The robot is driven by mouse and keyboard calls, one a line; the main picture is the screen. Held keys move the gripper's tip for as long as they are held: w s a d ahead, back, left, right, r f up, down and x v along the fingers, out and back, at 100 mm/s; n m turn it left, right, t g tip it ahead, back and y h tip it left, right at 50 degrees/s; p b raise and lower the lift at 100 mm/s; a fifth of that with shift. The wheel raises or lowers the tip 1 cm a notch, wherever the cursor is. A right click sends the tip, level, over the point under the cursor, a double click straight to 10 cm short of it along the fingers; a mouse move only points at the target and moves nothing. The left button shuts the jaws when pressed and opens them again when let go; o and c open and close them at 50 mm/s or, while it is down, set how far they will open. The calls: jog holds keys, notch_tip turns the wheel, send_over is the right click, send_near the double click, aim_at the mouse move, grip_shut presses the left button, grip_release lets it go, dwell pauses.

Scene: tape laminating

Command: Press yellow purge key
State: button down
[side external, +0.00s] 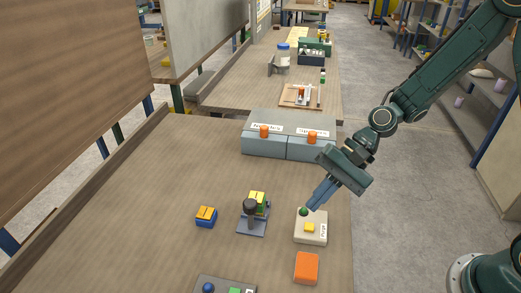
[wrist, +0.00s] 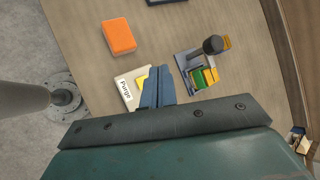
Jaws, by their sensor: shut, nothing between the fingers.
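The purge box (side external: 310,238) is a cream box with a "Purge" label near the right edge of the table. The yellow purge key (side external: 309,228) sits on its top, with a round green button (side external: 303,211) behind it. My gripper (side external: 315,203) is shut and empty, its blue fingers just above the far side of the box, close to the green button. I cannot tell whether they touch it. In the wrist view the purge box (wrist: 126,92) shows beside my blue fingers (wrist: 160,80), which partly hide the yellow key (wrist: 142,79).
An orange block (side external: 306,268) lies in front of the purge box. A dark fixture with a black knob (side external: 250,206) stands to the left, then a blue block with an orange top (side external: 206,216). Grey bins (side external: 265,143) stand behind. A control panel (side external: 224,287) is at the front edge.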

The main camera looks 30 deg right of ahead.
aim_at(313, 224)
jog(key=shift+f, duration=2.15)
jog(key=shift+f, duration=0.9)
dwell(1.5)
dwell(0.4)
jog(key=shift+r, duration=0.9)
jog(key=shift+r, duration=2.5)
jog(key=shift+r, duration=0.1)
